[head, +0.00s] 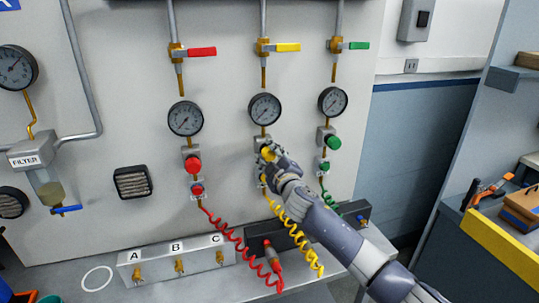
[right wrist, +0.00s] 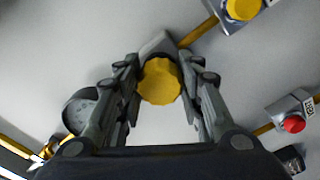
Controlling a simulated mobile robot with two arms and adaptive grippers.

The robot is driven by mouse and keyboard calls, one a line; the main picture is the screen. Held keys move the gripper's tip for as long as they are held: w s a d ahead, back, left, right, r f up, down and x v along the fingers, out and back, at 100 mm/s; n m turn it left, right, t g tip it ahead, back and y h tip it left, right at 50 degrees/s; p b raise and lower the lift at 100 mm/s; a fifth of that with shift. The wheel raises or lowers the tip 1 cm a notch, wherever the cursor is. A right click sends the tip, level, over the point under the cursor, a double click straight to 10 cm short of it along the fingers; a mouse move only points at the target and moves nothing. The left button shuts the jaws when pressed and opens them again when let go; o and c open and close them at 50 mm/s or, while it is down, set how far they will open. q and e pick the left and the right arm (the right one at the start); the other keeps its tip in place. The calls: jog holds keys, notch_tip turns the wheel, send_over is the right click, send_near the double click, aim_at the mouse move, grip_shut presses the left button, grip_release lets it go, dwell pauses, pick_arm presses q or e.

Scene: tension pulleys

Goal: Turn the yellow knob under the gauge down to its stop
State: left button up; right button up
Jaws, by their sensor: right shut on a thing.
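The yellow knob (head: 267,153) sits on the panel below the middle gauge (head: 264,109), on the line with the yellow-handled valve (head: 287,47). My right gripper (head: 270,158) reaches it from the lower right and partly covers it. In the right wrist view the knob (right wrist: 160,81) is a faceted yellow disc between the two fingers, and the gripper is shut on it. The middle gauge has a white dial; its exact reading is too small to tell. My left gripper is not in view.
The red knob (head: 193,164) is to the left and the green knob (head: 334,142) to the right. Coiled red (head: 232,234) and yellow (head: 299,233) hoses hang below, the yellow close to my right forearm. A block marked A, B, C (head: 178,265) stands at the bottom left.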

jog(key=shift+f, duration=0.1)
dwell(0.3)
jog(key=o, duration=1.1)
jog(key=shift+c, duration=0.2)
jog(key=shift+s, duration=0.1)
jog(key=v, duration=1.1)
jog(key=shift+s, duration=0.35)
jog(key=shift+d, duration=0.15)
